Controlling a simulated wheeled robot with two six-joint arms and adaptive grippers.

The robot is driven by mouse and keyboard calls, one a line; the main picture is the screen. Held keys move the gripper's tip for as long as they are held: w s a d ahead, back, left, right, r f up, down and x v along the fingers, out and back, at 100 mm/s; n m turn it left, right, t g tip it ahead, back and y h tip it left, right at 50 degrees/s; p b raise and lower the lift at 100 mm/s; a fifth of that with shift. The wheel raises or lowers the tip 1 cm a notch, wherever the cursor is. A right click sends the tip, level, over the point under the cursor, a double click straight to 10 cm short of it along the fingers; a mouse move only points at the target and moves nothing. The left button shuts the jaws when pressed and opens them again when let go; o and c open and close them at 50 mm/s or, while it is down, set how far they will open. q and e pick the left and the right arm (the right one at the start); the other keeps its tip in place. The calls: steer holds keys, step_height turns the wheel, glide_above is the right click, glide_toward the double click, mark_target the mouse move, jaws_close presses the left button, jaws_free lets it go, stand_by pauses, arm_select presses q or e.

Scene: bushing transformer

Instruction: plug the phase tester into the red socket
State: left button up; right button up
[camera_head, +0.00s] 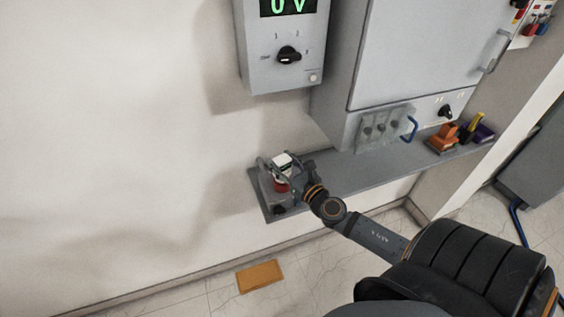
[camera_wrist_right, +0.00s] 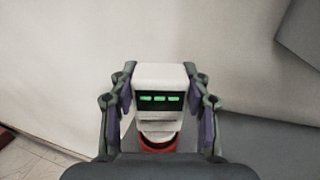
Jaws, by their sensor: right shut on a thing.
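The phase tester (camera_head: 282,160) is a white block with a dark display showing green marks in the right wrist view (camera_wrist_right: 160,99). My right gripper (camera_head: 283,171) is shut on it, with a finger on each side, at the left end of the grey shelf. The red socket (camera_head: 281,186) shows as a red round part just below the tester, partly hidden by the gripper. Its red rim also shows under the tester in the right wrist view (camera_wrist_right: 158,145). I cannot tell whether the tester sits in it or just above it. My left gripper is out of view.
A grey wall box (camera_head: 283,72) with a knob and green "0 V" display hangs above. A large grey cabinet (camera_head: 420,55) stands right of it. Orange (camera_head: 443,138) and purple (camera_head: 483,134) items lie farther along the shelf (camera_head: 350,175). An orange plate (camera_head: 260,277) lies on the floor.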

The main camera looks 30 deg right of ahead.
steer(key=o, duration=1.4)
steer(key=shift+c, duration=0.2)
steer(key=s, duration=1.2)
steer(key=shift+d, duration=0.15)
